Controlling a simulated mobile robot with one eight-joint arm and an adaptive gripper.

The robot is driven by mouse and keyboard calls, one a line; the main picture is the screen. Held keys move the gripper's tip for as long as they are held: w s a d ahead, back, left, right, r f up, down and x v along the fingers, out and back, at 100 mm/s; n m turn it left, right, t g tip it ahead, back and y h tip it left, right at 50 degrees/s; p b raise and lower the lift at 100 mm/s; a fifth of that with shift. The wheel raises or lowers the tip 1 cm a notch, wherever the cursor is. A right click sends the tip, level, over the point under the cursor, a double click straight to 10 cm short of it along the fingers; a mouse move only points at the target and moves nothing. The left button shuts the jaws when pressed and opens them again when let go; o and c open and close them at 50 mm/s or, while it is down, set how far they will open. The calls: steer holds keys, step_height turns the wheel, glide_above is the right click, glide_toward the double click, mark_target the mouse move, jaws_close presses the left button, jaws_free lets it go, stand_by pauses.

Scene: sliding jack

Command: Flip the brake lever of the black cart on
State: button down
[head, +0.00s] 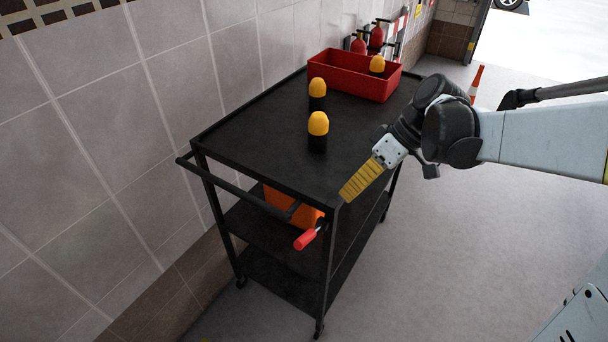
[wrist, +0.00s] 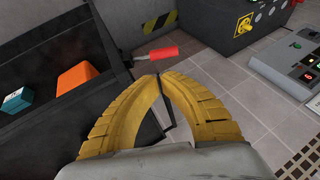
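The black cart (head: 262,150) stands against the tiled wall, with a push bar at its near end. A red-handled lever (head: 305,239), which I take for the brake lever, sticks out near the front corner post, below the top shelf. Its red grip (wrist: 163,52) also shows in the wrist view, just beyond my fingertips and apart from them. My gripper (head: 344,198) is at the cart's near right corner, above the lever in the head picture. In the wrist view its yellow fingers (wrist: 158,77) arch together and meet at the tips, with nothing seen held.
On the cart's top are a red bin (head: 340,76) and yellow-capped black cylinders (head: 318,133). An orange box (head: 285,203) lies on a lower shelf. A dark machine (wrist: 235,28) and a button panel (wrist: 290,62) show in the wrist view. Floor right of the cart is clear.

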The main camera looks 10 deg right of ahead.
mark_target(308, 233)
steer(key=shift+w, duration=0.1)
stand_by(0.3)
steer(key=b+x, duration=0.4)
steer(key=x, duration=1)
steer(key=shift+a+r, duration=0.1)
steer(key=shift+a, duration=0.05)
steer(key=shift+s+a, duration=0.15)
steer(key=shift+s, duration=0.15)
